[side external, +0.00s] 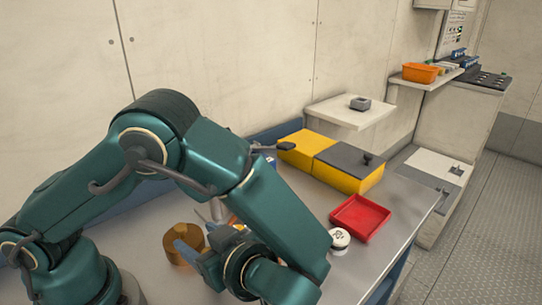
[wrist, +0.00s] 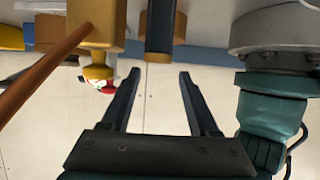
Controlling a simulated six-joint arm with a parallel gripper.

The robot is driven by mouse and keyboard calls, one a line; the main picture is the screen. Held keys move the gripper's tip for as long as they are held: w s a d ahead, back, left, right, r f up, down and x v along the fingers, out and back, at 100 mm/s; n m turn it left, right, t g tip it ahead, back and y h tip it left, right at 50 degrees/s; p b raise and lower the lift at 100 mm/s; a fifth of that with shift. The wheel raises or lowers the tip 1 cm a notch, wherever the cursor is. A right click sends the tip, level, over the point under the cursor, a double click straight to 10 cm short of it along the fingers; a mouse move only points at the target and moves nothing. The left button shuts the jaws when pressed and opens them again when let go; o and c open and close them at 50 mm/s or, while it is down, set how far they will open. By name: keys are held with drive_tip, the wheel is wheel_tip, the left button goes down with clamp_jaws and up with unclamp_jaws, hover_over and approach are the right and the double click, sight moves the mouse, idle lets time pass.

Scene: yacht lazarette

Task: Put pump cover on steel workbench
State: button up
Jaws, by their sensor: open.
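I cannot tell for certain which thing is the pump cover. A small grey block-like part with a dark opening (side external: 360,103) sits on a white wall shelf. The steel workbench (side external: 355,262) is the grey metal top below my arm. My gripper (wrist: 157,76) is open in the wrist view, with nothing between its two dark fingers. In the side view my wrist hangs low over the bench, and the fingertips are hard to make out. A brass-coloured cylinder (side external: 178,238) stands on the bench beside my wrist; a similar one (wrist: 106,20) shows at the wrist view's top left.
The white shelf (side external: 335,117) is behind the bench. Yellow-and-grey boxes (side external: 305,150), a red tray (side external: 372,214) and a white round item (side external: 340,238) stand on the bench. An orange bin (side external: 419,73) is farther back. Bare bench lies at the front right.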

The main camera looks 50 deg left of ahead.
wheel_tip(320, 180, up, 9)
drive_tip(key=s+m+t+h, duration=0.2)
drive_tip(key=m+t+h, duration=0.3)
drive_tip(key=m+h, duration=0.8)
drive_tip(key=m, duration=0.5)
drive_tip(key=shift+f+t, duration=0.2)
drive_tip(key=shift+t, duration=0.1)
